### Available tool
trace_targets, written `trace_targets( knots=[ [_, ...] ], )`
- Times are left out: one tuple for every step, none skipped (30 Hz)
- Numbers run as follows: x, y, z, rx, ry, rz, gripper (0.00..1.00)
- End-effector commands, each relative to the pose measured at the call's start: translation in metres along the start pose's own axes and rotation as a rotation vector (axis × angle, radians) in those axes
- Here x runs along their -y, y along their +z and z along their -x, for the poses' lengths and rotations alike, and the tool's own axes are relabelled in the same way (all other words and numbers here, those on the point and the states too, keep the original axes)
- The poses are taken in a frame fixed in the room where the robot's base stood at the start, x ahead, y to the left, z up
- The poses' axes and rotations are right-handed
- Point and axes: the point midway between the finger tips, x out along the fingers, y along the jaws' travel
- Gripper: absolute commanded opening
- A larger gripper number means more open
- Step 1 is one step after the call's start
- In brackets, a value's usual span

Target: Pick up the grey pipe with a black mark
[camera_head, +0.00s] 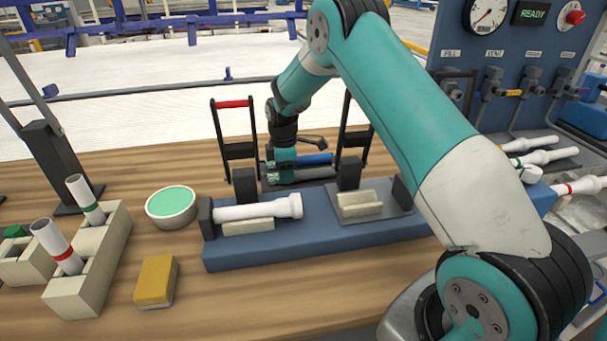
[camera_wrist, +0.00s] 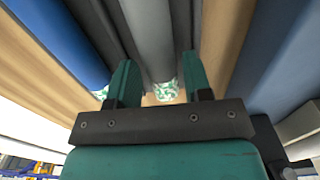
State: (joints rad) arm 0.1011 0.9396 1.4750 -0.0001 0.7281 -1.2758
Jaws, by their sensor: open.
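The grey pipe (camera_head: 315,174) lies in a dark rack behind the blue fixture, in front of a blue pipe (camera_head: 316,159). In the wrist view the grey pipe (camera_wrist: 152,35) runs up the picture between my two fingers, with a green-and-white speckled end near the palm. I cannot make out a black mark on it. My gripper (camera_wrist: 160,72) is open, with one finger on each side of the pipe; I cannot tell whether they touch it.
A white pipe (camera_head: 258,208) lies on the blue fixture (camera_head: 300,245) in front. Upright black frames (camera_head: 237,150) flank the rack. A green-topped round dish (camera_head: 171,204), a yellow sponge (camera_head: 156,280) and cream blocks (camera_head: 75,293) holding white pipes stand at left. A gauge panel (camera_head: 535,70) is at right.

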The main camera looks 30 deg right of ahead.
Motion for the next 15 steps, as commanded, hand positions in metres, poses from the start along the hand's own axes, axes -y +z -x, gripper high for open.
trace_targets(
  knots=[
    [0.0001, 0.0003, -0.0055, 0.0, -0.001, 0.0, 0.46],
    [-0.0001, 0.0003, -0.0075, 0.0, 0.0, 0.0, 0.46],
    [-0.0001, 0.0003, -0.0096, 0.0, 0.001, 0.0, 0.46],
    [-0.0001, 0.0002, -0.0106, 0.0, 0.001, 0.0, 0.46],
    [-0.0001, 0.0002, -0.0111, 0.0, 0.001, 0.0, 0.46],
    [-0.0002, 0.0002, -0.0113, 0.0, 0.001, 0.0, 0.46],
    [-0.0002, 0.0002, -0.0113, 0.0, 0.001, 0.0, 0.46],
    [-0.0002, 0.0002, -0.0112, 0.0, 0.001, 0.0, 0.46],
    [-0.0002, 0.0001, -0.0112, 0.0, 0.001, 0.0, 0.46],
    [-0.0002, 0.0001, -0.0112, 0.0, 0.001, 0.0, 0.46],
    [-0.0002, 0.0001, -0.0111, 0.0, 0.001, 0.0, 0.39],
    [-0.0002, 0.0001, -0.0111, 0.0, 0.001, 0.0, 0.29],
    [-0.0002, 0.0001, -0.011, 0.0, 0.001, 0.0, 0.23],
    [-0.0002, 0.0001, -0.011, 0.0, 0.001, 0.0, 0.16],
    [-0.0002, 0.0001, -0.011, 0.0, 0.001, 0.0, 0.09]
  ],
)
